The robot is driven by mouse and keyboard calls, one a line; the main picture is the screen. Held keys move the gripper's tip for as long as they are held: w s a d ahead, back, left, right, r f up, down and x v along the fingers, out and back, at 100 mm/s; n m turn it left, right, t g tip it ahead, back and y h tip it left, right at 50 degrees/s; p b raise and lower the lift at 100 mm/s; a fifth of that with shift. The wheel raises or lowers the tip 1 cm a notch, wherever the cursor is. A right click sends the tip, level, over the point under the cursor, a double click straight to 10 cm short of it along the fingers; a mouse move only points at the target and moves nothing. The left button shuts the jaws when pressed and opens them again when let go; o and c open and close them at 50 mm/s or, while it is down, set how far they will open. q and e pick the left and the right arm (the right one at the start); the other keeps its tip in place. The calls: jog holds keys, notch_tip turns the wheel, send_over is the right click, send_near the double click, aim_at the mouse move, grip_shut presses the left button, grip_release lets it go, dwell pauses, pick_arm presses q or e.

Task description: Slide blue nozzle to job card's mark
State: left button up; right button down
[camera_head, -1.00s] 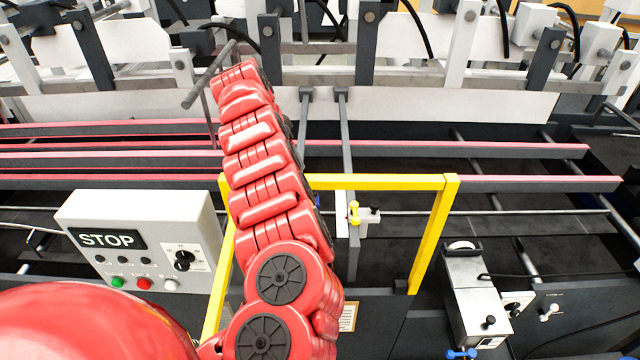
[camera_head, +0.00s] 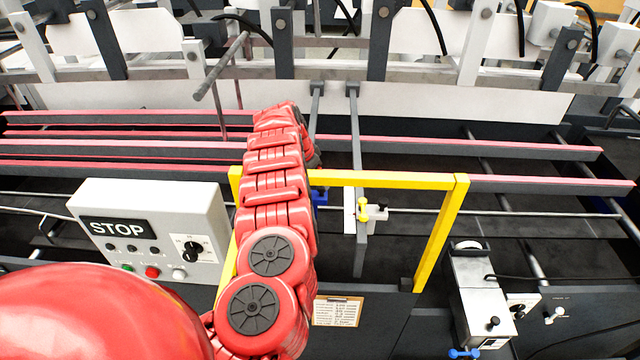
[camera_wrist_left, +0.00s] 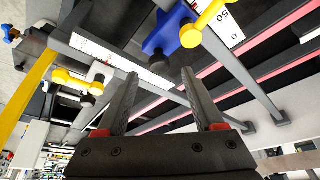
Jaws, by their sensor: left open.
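The blue nozzle (camera_head: 320,197) sits on the thin cross rod inside the yellow frame, partly hidden by my left arm. In the head view my arm hides the gripper. The job card (camera_head: 337,312) hangs on the machine front below the yellow frame; its writing is too small to read. My right gripper is not in view.
A white nozzle with a yellow knob (camera_head: 372,211) sits right of the blue one. The yellow frame (camera_head: 395,180) surrounds this area. A STOP control box (camera_head: 150,230) stands left, a metal unit (camera_head: 480,295) right. Red-topped rails (camera_head: 460,147) run behind.

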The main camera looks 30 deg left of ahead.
pick_arm(q)
jog(key=b+x, duration=0.2)
jog(key=x, duration=0.1)
jog(key=shift+s, duration=0.15)
jog(key=shift+w+f+b, duration=0.35)
jog(key=shift+f, duration=0.05)
jog(key=shift+d+r, duration=0.1)
jog(key=shift+s, duration=0.1)
grip_shut()
dwell(0.8)
